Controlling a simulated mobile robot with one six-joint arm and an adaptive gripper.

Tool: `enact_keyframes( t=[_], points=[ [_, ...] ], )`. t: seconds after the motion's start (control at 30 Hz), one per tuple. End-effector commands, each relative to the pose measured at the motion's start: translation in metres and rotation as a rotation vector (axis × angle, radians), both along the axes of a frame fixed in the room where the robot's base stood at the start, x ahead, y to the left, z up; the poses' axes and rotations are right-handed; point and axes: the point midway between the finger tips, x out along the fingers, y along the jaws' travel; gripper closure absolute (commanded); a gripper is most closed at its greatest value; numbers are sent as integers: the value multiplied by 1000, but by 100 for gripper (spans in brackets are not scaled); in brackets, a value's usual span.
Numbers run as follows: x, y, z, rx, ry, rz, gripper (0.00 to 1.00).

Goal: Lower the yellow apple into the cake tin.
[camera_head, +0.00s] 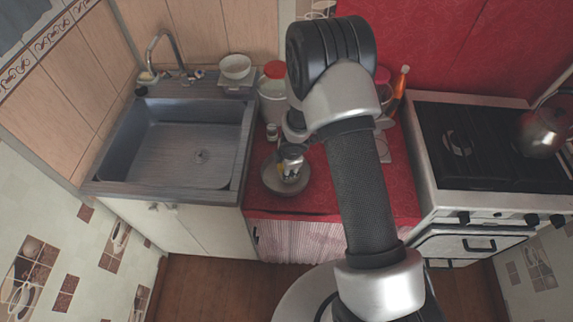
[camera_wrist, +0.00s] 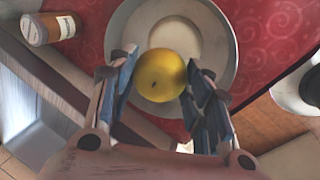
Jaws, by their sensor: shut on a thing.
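The yellow apple (camera_wrist: 161,75) is held between the two fingers of my gripper (camera_wrist: 160,85) in the wrist view. The cake tin (camera_wrist: 224,45) is a round, pale grey dish with a wide rim, beyond the apple in that view. The apple hides part of the tin's near side. In the head view the cake tin (camera_head: 271,186) sits on the red counter, right of the sink. My gripper (camera_head: 289,168) points down over it and largely hides the apple. I cannot tell how far the apple is above the tin's floor.
A jar with a white lid (camera_wrist: 42,29) lies left of the tin in the wrist view. A red-lidded container (camera_head: 273,84) stands behind the tin. The sink (camera_head: 185,150) is to the left, the stove (camera_head: 480,150) to the right. The counter's front edge is close to the tin.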

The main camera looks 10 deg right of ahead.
Motion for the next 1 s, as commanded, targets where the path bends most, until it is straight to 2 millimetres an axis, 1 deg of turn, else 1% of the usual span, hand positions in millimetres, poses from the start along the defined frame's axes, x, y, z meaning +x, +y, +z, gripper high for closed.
enact_keyframes(
  t=[1.0],
  points=[
    [0, 0, -16, 0, 0, 0, 79]
  ],
)
